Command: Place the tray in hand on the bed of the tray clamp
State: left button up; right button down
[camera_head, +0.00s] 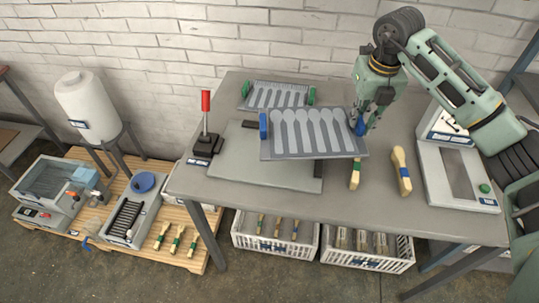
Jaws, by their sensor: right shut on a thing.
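A grey tray (313,146) with several spoon-shaped grooves is held up by my right gripper (362,116). The gripper is shut around the tray's blue handle at its right end. The tray's other blue handle (263,125) is free at the left. The tray looks a little above a flat grey plate (232,168), which appears to be the bed of the tray clamp. The tray hides the plate's right part; whether they touch is hard to tell. A clamp lever with a red grip (206,101) stands upright at the plate's left. My left gripper is out of view.
A second grooved tray (277,95) with green handles lies at the back of the table. Two brush-like tools (402,172) lie right of the held tray. A white-framed machine (455,170) stands at the right. Crates (275,238) sit below the table.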

aim_at(317, 130)
jog(key=shift+w+d+m, duration=0.35)
jog(key=shift+w+m, duration=0.05)
jog(key=shift+m, duration=0.7)
jog(key=shift+a+f, duration=0.2)
jog(key=shift+a, duration=0.05)
jog(key=a+f+p, duration=0.1)
jog(key=a+f, duration=0.1)
jog(key=a, duration=0.1)
jog(key=a+f+p, duration=0.1)
jog(key=a+f, duration=0.1)
jog(key=a, duration=0.2)
jog(key=a+f+p, duration=0.1)
jog(key=a+f, duration=0.1)
jog(key=a, duration=0.1)
jog(key=shift+s+a+f, duration=0.1)
jog(key=shift+a+f, duration=0.05)
jog(key=shift+a, duration=0.2)
jog(key=shift+a+f, duration=0.15)
jog(key=shift+f, duration=0.05)
notch_tip(317, 130, down, 4)
jog(key=shift+f+p, duration=0.1)
jog(key=shift+p, duration=0.55)
jog(key=c, duration=1.7)
grip_release()
